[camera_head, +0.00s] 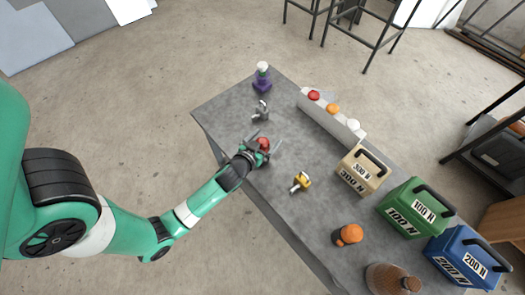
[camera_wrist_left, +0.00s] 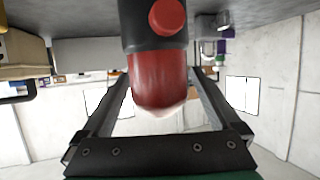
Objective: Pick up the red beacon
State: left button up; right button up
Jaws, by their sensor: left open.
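The red beacon (camera_head: 263,144) stands on the grey table near its front left edge, with its red dome showing at my left gripper. In the left wrist view the beacon (camera_wrist_left: 158,78) is a red dome on a dark collar that bears a round red button. My left gripper (camera_head: 267,142) is open, with its fingers on either side of the beacon. In the left wrist view a finger of the left gripper (camera_wrist_left: 160,100) shows on each side of the dome. Whether they touch it I cannot tell. My right gripper is not in view.
Tan 300 N (camera_head: 363,171), green 100 N (camera_head: 415,208) and blue 200 N (camera_head: 467,257) boxes stand right. A yellow object (camera_head: 300,182), silver object (camera_head: 261,112), purple-based object (camera_head: 262,78), orange-topped jar (camera_head: 347,235) and white bar (camera_head: 330,119) surround bare table.

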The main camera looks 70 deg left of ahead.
pick_arm(q)
grip_shut()
dwell(0.5)
